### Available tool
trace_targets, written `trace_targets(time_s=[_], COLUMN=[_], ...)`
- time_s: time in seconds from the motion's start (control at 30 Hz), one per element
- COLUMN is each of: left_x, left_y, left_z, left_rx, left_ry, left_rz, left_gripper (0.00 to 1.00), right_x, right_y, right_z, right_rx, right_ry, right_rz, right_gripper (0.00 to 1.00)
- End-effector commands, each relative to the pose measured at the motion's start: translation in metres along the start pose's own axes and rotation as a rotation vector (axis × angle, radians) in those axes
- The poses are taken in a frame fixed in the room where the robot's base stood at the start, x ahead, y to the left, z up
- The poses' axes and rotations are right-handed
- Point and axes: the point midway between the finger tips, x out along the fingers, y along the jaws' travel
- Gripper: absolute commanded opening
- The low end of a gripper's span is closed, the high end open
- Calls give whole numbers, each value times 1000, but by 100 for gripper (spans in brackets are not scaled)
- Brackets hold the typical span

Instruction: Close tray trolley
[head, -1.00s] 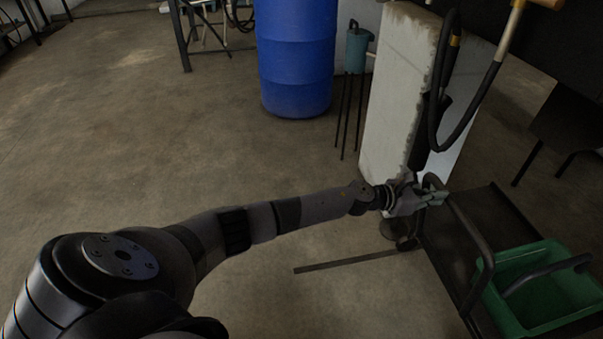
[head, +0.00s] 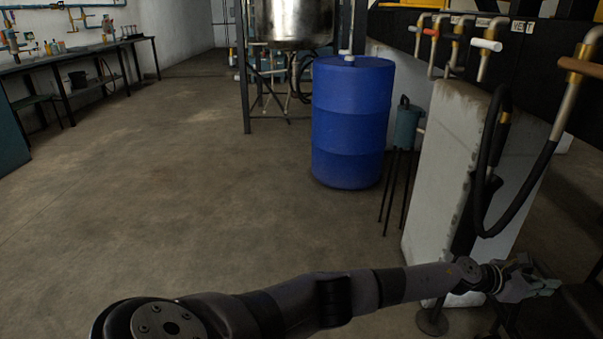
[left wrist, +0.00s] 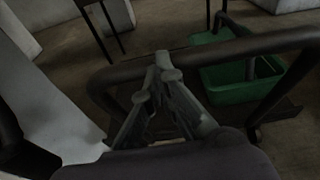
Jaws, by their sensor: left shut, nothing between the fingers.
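The tray trolley, with its dark tubular handle (left wrist: 240,50), shows in the left wrist view. Its green tray (left wrist: 235,86) is beyond the handle, on the right. In the head view only a dark part of the trolley (head: 570,312) shows at the bottom right corner, and the tray is out of frame. My left gripper (head: 548,286) reaches to the right, over the trolley's near end. It also shows in the left wrist view (left wrist: 162,68), where its fingers are together and empty beside the handle. Whether they touch it I cannot tell. My right gripper is not in view.
A white pillar (head: 455,180) with a black hose (head: 480,190) stands just behind my left gripper. A blue drum (head: 350,125) and a small teal vessel on thin legs (head: 406,125) stand behind. A bench (head: 80,62) lines the far left. The floor at centre and left is clear.

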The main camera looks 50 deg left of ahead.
Motion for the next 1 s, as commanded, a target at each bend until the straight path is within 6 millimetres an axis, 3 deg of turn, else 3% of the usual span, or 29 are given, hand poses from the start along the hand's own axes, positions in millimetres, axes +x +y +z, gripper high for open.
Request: trace_targets(time_s=[0.77,1.0], left_x=[4,-4], left_y=[-1,6], left_z=[10,12], left_rx=[1,1], left_ry=[-15,-14], left_rz=[2,2], left_gripper=[0,0], right_x=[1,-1], right_y=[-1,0], right_z=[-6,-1], right_rx=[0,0], right_ry=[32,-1], right_rz=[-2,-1], right_gripper=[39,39])
